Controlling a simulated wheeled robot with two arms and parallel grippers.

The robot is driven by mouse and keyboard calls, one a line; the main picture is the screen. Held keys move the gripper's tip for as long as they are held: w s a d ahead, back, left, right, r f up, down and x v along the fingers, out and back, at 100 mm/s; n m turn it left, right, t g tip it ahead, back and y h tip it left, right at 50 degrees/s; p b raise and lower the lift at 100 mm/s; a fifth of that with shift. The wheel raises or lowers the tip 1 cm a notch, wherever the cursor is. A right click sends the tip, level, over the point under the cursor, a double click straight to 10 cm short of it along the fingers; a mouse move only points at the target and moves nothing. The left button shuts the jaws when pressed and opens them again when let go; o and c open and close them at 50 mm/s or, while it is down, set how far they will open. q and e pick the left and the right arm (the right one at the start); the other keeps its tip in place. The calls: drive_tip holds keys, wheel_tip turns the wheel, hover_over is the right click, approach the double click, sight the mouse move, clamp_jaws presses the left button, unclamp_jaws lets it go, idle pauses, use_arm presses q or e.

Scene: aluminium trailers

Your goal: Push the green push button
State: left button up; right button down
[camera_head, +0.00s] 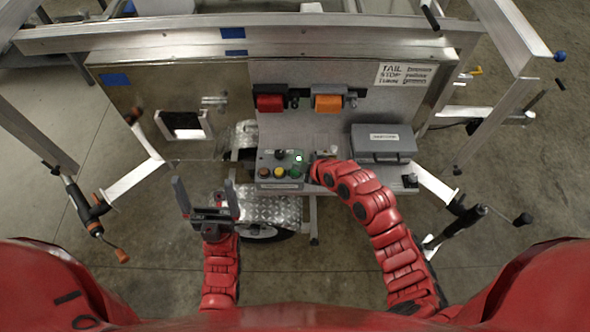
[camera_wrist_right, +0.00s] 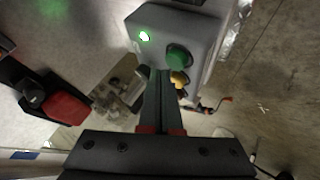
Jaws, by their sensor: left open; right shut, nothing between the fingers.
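The green push button (camera_head: 295,172) is on the top face of a grey control box (camera_head: 266,160), at the right end of a row with a yellow and a red-orange button. My right gripper (camera_wrist_right: 160,72) is shut and empty. Its fingertips appear close beside the green button in the wrist view; I cannot tell whether they touch. In the head view it is largely hidden at the arm's end, right of the box. My left gripper (camera_head: 206,190) is open and empty, left of the box.
A black knob (camera_head: 280,153) is on the box. A red lamp (camera_head: 269,102) and an orange lamp (camera_head: 328,103) are mounted behind it. A grey case (camera_head: 383,143) stands right of my right arm.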

sight(298, 173)
idle(0.3)
drive_tip(key=shift+f+b, duration=0.45)
drive_tip(key=shift+b, duration=0.45)
drive_tip(key=shift+f+b, duration=0.25)
drive_tip(key=shift+b, duration=0.15)
idle(0.4)
drive_tip(key=shift+r, duration=0.7)
wheel_tip(298, 173, up, 6)
drive_tip(key=p, duration=0.1)
idle(0.3)
